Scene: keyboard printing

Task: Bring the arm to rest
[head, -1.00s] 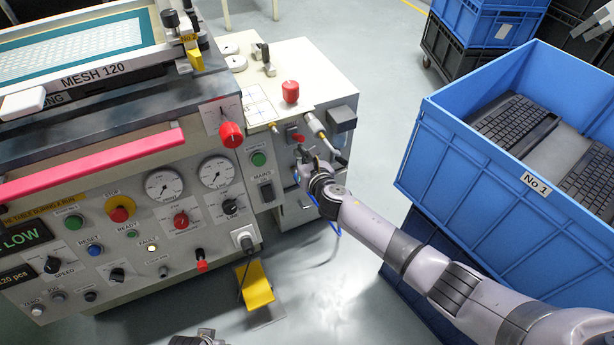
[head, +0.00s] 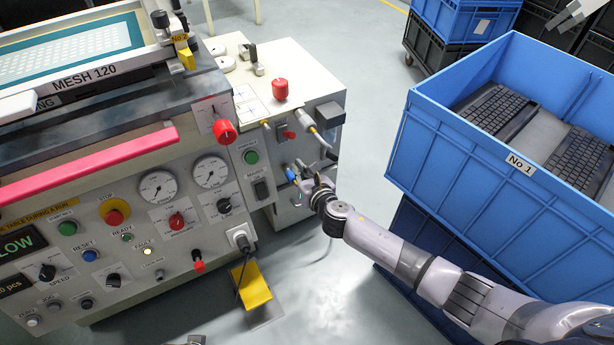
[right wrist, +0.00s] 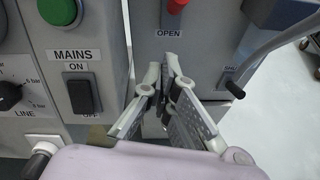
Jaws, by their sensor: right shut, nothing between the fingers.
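My right gripper (head: 306,174) is in front of the side cabinet (head: 292,205) of the printing machine, at the end of my outstretched right arm. In the right wrist view its fingers (right wrist: 166,75) are together with nothing between them. Contact with the cabinet cannot be told. A small grey piece at the bottom edge of the head view appears to be my left gripper (head: 196,340); its fingers are hidden.
A blue crate (head: 470,170) with keyboards stands right of my arm. A yellow pedal (head: 252,285) is on the floor. Floor between cabinet and crate is clear.

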